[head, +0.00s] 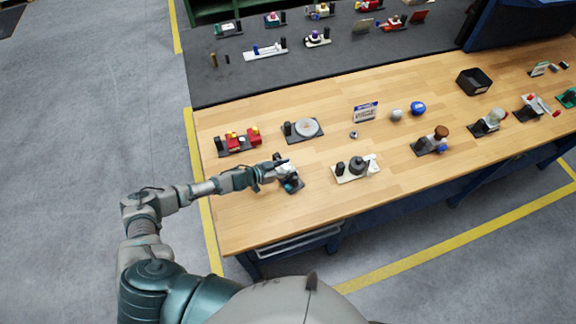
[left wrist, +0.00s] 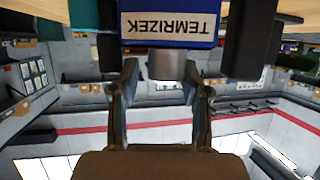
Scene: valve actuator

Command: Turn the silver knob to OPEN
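The valve actuator (head: 294,186) stands near the front left of the wooden table, partly covered by my left gripper (head: 274,172) in the head view. The left wrist view shows its blue body (left wrist: 205,35) with a white "TEMRIZEK" label, upside down. A silver cylindrical knob (left wrist: 167,66) sticks out below the label. My left gripper (left wrist: 162,78) has its fingers apart, with the tips on either side of the knob. The right finger looks close to it or touching; a small gap shows at the left. No OPEN marking is legible. My right gripper is not in view.
A base with red parts (head: 239,140) and a round white dial device (head: 305,128) stand behind the actuator. A base with a dark grey knob (head: 357,170) is to its right. Table in front of the actuator (head: 262,225) is clear.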

